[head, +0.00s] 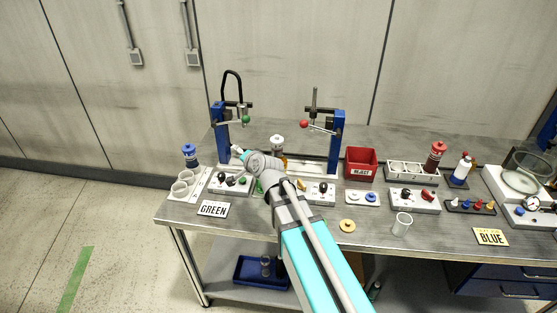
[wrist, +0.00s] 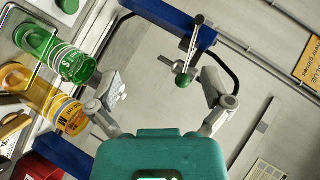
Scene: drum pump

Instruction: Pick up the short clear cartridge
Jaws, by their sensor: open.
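A clear, open-topped cylinder (head: 402,224) stands upright near the front edge of the bench in the head view, right of the yellow ring; it looks like the short clear cartridge, though its size is hard to judge. My gripper (wrist: 163,84) is open and empty in the wrist view, with a green-knobbed lever (wrist: 184,78) beyond its fingers. In the head view my arm reaches to the back left of the bench, well apart from the clear cylinder, and the fingertips cannot be made out. The cylinder is not seen in the wrist view.
A blue-post stand (head: 338,140) with a red-knobbed lever is at the back. A red reject bin (head: 361,161), a white rack (head: 407,172) and a scale (head: 520,182) stand to the right. White cups (head: 181,189) are at left. A blue tray (head: 245,270) with clear items is below.

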